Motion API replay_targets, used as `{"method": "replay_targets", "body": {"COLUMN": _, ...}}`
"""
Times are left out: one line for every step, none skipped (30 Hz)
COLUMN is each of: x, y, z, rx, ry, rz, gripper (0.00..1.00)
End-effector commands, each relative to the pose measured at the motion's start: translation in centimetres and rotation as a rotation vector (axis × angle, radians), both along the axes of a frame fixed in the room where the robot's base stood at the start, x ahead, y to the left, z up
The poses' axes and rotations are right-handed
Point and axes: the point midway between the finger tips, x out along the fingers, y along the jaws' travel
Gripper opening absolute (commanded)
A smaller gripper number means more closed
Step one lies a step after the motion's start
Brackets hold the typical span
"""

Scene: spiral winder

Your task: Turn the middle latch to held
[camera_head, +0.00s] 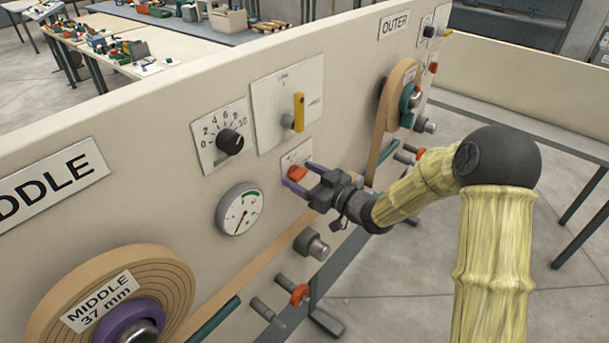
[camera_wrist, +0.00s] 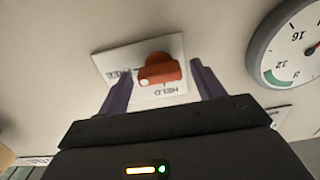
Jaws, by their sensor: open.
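The middle latch is a red-orange knob (camera_head: 297,173) on a small white plate on the panel, right of the gauge. In the wrist view the latch (camera_wrist: 161,73) has a bar with a pale dot at its left end. The plate (camera_wrist: 112,58) carries the word HELD, upside down below the bar, and a partly hidden word, seemingly FREE, at left. My gripper (camera_head: 301,175) is open at the latch, its purple fingers on either side of the bar. Whether they touch it I cannot tell. The wrist view also shows my gripper (camera_wrist: 160,75).
A round gauge (camera_head: 240,210) is beside the latch. A black dial (camera_head: 230,141) and a yellow lever (camera_head: 298,112) are above it. A grey knob (camera_head: 312,244) and red-tipped peg (camera_head: 299,294) stick out below. The middle spool (camera_head: 168,276) is at lower left.

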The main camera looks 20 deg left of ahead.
Motion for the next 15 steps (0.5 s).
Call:
{"method": "replay_targets", "body": {"x": 0.00, "y": -0.01, "z": -0.01, "rx": 0.000, "ry": 0.000, "rz": 0.000, "gripper": 0.67}}
{"method": "replay_targets", "body": {"x": 0.00, "y": -0.01, "z": -0.01, "rx": 0.000, "ry": 0.000, "rz": 0.000, "gripper": 0.67}}
{"method": "replay_targets", "body": {"x": -0.01, "y": -0.02, "z": 0.00, "rx": 0.000, "ry": 0.000, "rz": 0.000, "gripper": 0.67}}
{"method": "replay_targets", "body": {"x": -0.01, "y": -0.02, "z": 0.00, "rx": 0.000, "ry": 0.000, "rz": 0.000, "gripper": 0.65}}
{"method": "replay_targets", "body": {"x": -0.01, "y": -0.02, "z": 0.01, "rx": 0.000, "ry": 0.000, "rz": 0.000, "gripper": 0.59}}
{"method": "replay_targets", "body": {"x": -0.01, "y": -0.03, "z": 0.01, "rx": 0.000, "ry": 0.000, "rz": 0.000, "gripper": 0.52}}
{"method": "replay_targets", "body": {"x": -0.01, "y": -0.03, "z": 0.01, "rx": 0.001, "ry": 0.000, "rz": 0.000, "gripper": 0.46}}
{"method": "replay_targets", "body": {"x": -0.01, "y": -0.03, "z": 0.01, "rx": 0.001, "ry": 0.000, "rz": 0.000, "gripper": 0.40}}
{"method": "replay_targets", "body": {"x": -0.02, "y": -0.04, "z": 0.01, "rx": 0.001, "ry": 0.000, "rz": 0.000, "gripper": 0.32}}
{"method": "replay_targets", "body": {"x": -0.02, "y": -0.04, "z": 0.02, "rx": 0.001, "ry": 0.000, "rz": 0.000, "gripper": 0.26}}
{"method": "replay_targets", "body": {"x": -0.02, "y": -0.04, "z": 0.02, "rx": 0.001, "ry": 0.000, "rz": 0.000, "gripper": 0.23}}
{"method": "replay_targets", "body": {"x": -0.02, "y": -0.04, "z": 0.02, "rx": 0.001, "ry": 0.000, "rz": 0.000, "gripper": 0.23}}
{"method": "replay_targets", "body": {"x": -0.02, "y": -0.04, "z": 0.02, "rx": 0.001, "ry": -0.001, "rz": 0.000, "gripper": 0.23}}
{"method": "replay_targets", "body": {"x": -0.02, "y": -0.04, "z": 0.01, "rx": 0.001, "ry": -0.001, "rz": 0.000, "gripper": 0.23}}
{"method": "replay_targets", "body": {"x": -0.01, "y": -0.05, "z": 0.00, "rx": 0.000, "ry": -0.003, "rz": 0.000, "gripper": 0.23}}
